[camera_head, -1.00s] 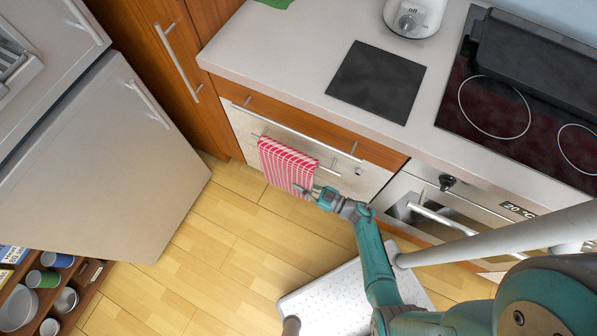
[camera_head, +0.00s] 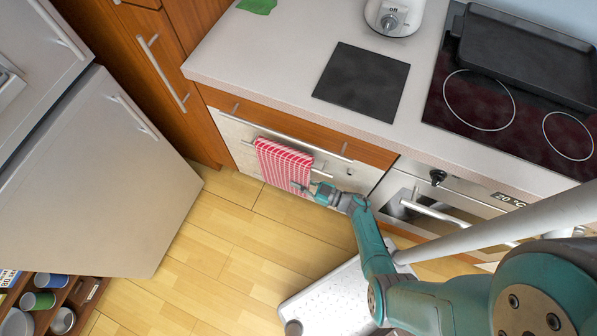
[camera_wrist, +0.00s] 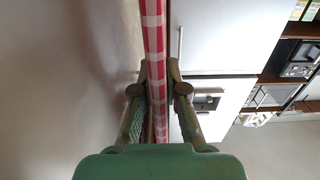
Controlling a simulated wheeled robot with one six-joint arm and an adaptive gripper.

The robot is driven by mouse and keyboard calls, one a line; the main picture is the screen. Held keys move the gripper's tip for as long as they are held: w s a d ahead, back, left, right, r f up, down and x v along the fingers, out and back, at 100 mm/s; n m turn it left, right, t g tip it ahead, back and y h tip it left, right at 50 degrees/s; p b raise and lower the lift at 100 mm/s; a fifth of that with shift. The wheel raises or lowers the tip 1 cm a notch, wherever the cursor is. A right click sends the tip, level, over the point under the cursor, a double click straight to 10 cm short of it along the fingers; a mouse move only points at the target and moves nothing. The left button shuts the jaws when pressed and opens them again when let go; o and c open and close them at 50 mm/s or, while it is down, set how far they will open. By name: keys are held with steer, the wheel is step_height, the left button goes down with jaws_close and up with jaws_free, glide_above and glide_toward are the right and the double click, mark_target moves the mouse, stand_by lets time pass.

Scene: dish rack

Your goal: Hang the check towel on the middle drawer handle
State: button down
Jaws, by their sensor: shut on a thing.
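The red-and-white check towel (camera_head: 284,160) hangs in front of the drawer fronts in the head view, below the top drawer's long handle (camera_head: 290,136). The middle drawer handle (camera_head: 324,174) shows at both sides of the towel; its middle is hidden behind the cloth. Whether the cloth lies over that bar or only in front of it I cannot tell. My gripper (camera_head: 303,188) is at the towel's lower right edge. In the wrist view the towel (camera_wrist: 156,50) is a narrow strip running between the fingers of my gripper (camera_wrist: 159,88), which are shut on it.
The counter (camera_head: 265,60) overhangs above the drawers, with a dark square plate (camera_head: 361,82) on it. The oven handle (camera_head: 432,211) sticks out right of the drawers. A grey fridge (camera_head: 95,180) stands at left. The wooden floor (camera_head: 215,245) between is clear.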

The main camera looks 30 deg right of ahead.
steer(key=shift+f, duration=2.55)
steer(key=c, duration=1.1)
jaws_free()
steer(key=shift+c, duration=0.2)
steer(key=shift+s+d, duration=0.1)
steer(key=v, duration=1.1)
steer(key=shift+s+d, duration=0.2)
steer(key=shift+s, duration=0.15)
steer(key=shift+a, duration=0.1)
